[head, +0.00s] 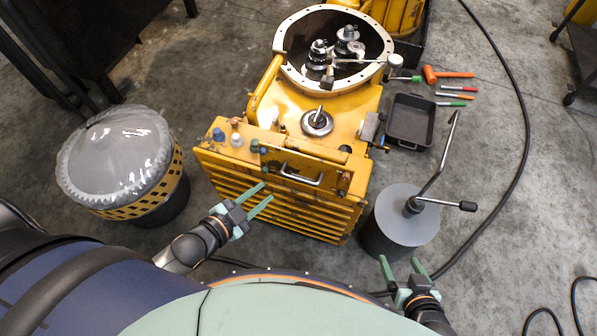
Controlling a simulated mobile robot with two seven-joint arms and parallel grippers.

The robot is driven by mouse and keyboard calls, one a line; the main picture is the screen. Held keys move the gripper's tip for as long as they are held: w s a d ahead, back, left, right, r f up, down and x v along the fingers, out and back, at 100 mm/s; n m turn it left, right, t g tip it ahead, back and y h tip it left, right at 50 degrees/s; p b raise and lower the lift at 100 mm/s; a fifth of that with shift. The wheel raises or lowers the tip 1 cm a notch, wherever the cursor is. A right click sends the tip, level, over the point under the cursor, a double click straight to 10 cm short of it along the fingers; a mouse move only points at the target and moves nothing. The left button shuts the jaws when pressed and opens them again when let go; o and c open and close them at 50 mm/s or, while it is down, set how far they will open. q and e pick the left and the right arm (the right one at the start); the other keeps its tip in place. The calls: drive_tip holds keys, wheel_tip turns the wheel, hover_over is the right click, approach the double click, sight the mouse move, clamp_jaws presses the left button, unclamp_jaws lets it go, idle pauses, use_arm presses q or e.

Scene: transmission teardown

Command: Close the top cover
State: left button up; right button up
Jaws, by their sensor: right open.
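The yellow transmission housing (345,108) stands in the middle of the head view. Its round flanged opening at the top shows gears (337,48) inside. A louvred yellow front panel (275,190) with a metal handle (301,174) faces me. I cannot tell for sure which part is the top cover. My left gripper (263,196) is open and empty, in front of the louvred panel; I cannot tell whether it touches. My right gripper (401,266) is open and empty, below the grey cylinder and apart from the housing.
A drum under clear plastic (118,150) stands at left. A grey cylinder (408,215) with a bent rod and lever stands right of the housing. A black tray (410,121), an orange mallet (447,74) and several tools lie beyond it. A black cable curves across the floor at right.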

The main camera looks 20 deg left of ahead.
use_arm(q)
drive_tip(key=w+f+m+h+b, duration=0.1)
drive_tip(key=m+b, duration=0.1)
drive_tip(key=m, duration=0.1)
drive_tip(key=w+a+f+m+h+b, duration=0.1)
drive_tip(key=m+h+b, duration=0.1)
drive_tip(key=m, duration=0.2)
drive_tip(key=w+a+f+m+h+b, duration=0.1)
drive_tip(key=m+h+b, duration=0.1)
drive_tip(key=m, duration=0.2)
drive_tip(key=shift+f+t, duration=0.3)
drive_tip(key=shift+f, duration=0.05)
clamp_jaws()
drive_tip(key=m+g+h+b, duration=0.1)
drive_tip(key=m+h+b, duration=0.2)
drive_tip(key=m+b, duration=0.15)
approach(309, 158)
drive_tip(key=shift+m, duration=0.45)
drive_tip(key=x, duration=0.4)
drive_tip(key=shift+s+d, duration=0.15)
drive_tip(key=shift+d, duration=0.45)
drive_tip(key=shift+w, duration=0.8)
use_arm(e)
wheel_tip(309, 158, down, 9)
drive_tip(key=w, duration=0.1)
drive_tip(key=shift+w+a+y, duration=0.3)
drive_tip(key=shift+a, duration=0.1)
